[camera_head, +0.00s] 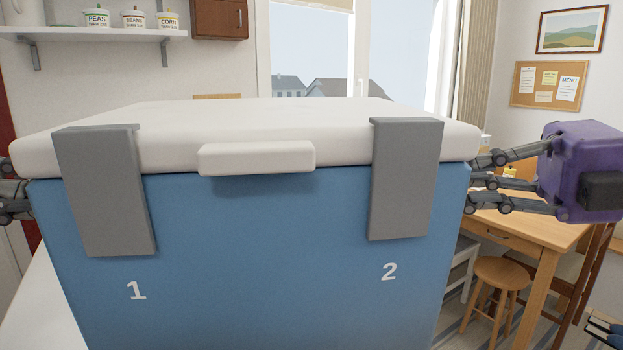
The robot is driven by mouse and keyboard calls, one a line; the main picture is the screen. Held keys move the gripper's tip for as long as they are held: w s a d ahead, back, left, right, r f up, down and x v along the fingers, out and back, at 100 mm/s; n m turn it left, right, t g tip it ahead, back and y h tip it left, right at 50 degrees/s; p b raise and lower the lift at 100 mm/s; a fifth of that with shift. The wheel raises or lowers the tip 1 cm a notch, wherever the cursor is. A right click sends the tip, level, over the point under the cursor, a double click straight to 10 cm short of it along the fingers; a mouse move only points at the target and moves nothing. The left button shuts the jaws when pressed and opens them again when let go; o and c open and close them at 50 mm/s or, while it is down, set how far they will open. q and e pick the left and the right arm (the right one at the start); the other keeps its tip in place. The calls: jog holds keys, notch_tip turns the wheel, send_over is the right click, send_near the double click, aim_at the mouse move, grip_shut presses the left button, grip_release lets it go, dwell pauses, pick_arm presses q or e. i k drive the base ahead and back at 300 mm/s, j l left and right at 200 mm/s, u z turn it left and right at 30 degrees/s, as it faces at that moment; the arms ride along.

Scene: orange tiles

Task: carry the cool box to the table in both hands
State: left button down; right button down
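The cool box (270,240) fills the middle of the head view, close to me. It has a blue body, a white lid (250,115), two grey straps marked 1 and 2, and a white front catch; the lid looks shut. My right gripper (472,183), with a purple body, has its fingers at the box's right side. My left gripper (10,190) shows only partly at the left edge, by the box's left side. The fingertips' hold is hidden at both sides. The wooden table (530,225) stands beyond the box at the right. The box's underside is out of view.
A round wooden stool (502,272) stands in front of the table, with a wooden chair (590,265) at its right. A white surface (40,310) shows at the lower left. A wall shelf (95,34) holds labelled pots. A window is behind.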

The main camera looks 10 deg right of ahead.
aim_at(532, 219)
jog(key=z, duration=2.15)
jog(key=i+j, duration=0.5)
jog(key=j, duration=0.15)
jog(key=i+j, duration=1.05)
jog(key=j, duration=0.25)
